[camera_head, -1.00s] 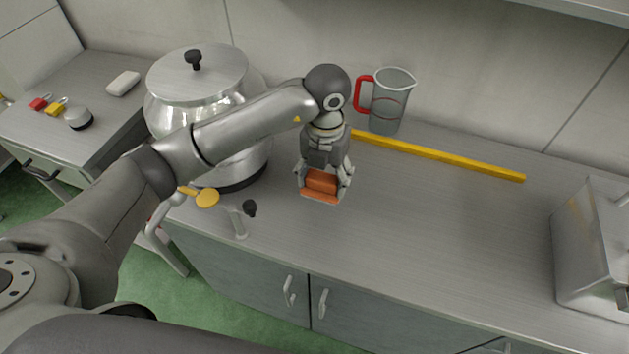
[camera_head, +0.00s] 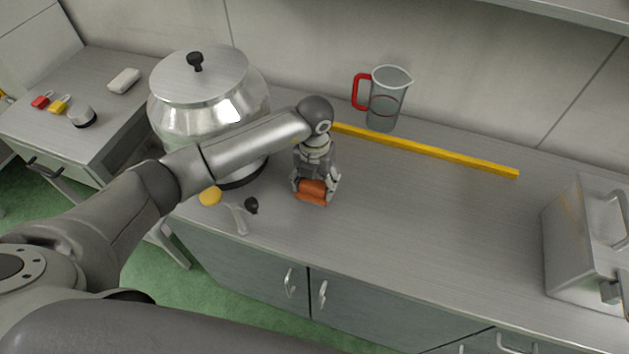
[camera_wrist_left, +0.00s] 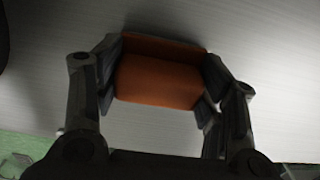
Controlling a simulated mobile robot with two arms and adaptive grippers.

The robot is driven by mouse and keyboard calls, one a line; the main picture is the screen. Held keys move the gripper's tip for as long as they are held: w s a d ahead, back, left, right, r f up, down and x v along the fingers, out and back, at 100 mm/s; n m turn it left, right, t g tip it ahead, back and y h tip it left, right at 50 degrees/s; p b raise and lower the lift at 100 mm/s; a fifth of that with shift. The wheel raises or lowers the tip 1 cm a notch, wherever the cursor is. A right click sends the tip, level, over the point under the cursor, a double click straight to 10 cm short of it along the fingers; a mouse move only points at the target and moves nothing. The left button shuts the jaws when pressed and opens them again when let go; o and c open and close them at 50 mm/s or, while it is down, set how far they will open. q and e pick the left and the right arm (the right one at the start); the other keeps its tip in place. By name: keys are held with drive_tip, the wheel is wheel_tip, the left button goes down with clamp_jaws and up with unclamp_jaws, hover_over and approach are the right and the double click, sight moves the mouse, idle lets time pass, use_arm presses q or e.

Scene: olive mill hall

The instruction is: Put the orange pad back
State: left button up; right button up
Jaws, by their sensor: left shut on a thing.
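The orange pad (camera_head: 313,191) is between the fingers of my left gripper (camera_head: 315,188), low over the grey counter, near its front edge. In the left wrist view the orange pad (camera_wrist_left: 160,80) fills the space between the two dark fingers (camera_wrist_left: 160,85), which are shut on it from both sides. I cannot tell whether the pad touches the counter. My right gripper is not in view.
A big steel vessel (camera_head: 205,110) with a tap (camera_head: 240,214) stands left of my gripper. A yellow bar (camera_head: 430,150) and a jug (camera_head: 385,105) with a red handle are behind. A metal box (camera_head: 580,250) stands at the right. The counter's middle is clear.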

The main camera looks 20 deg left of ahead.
use_arm(q)
drive_tip(key=o, duration=0.9)
drive_tip(key=shift+f, duration=0.1)
drive_tip(key=shift+r, duration=0.25)
wheel_tip(320, 180, up, 10)
drive_tip(key=b, duration=0.3)
drive_tip(key=shift+r, duration=0.9)
